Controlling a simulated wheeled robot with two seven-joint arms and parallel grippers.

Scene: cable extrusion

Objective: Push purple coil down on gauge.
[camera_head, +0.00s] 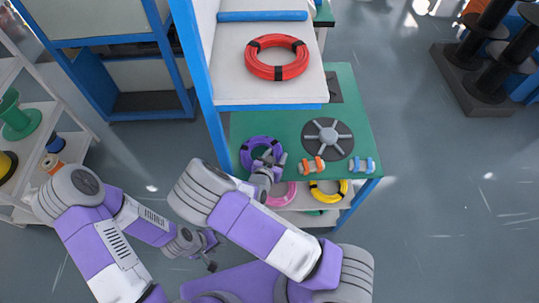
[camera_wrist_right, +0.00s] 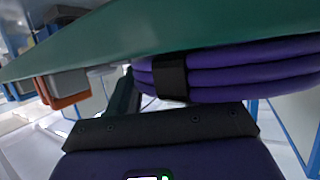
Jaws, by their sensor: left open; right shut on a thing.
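The purple coil (camera_head: 248,146) lies at the left side of the green tabletop, with black straps around it. My right gripper (camera_head: 268,165) is at the coil's near right side, shut on it. In the right wrist view the stacked purple loops (camera_wrist_right: 245,70) and a black strap (camera_wrist_right: 171,76) are right in front of the gripper, close to the green surface; the fingertips are hidden there. A round grey spoked disc (camera_head: 327,138), perhaps the gauge, lies to the coil's right, apart from it. My left gripper (camera_head: 212,252) is open and empty, low and left of the table.
An orange-grey piece (camera_head: 312,166) and a blue-grey piece (camera_head: 363,165) stand by the table's near edge. A red coil (camera_head: 277,57) lies on the upper shelf (camera_head: 230,75). Pink (camera_head: 285,194) and yellow (camera_head: 329,193) coils are below the green tabletop (camera_head: 355,112).

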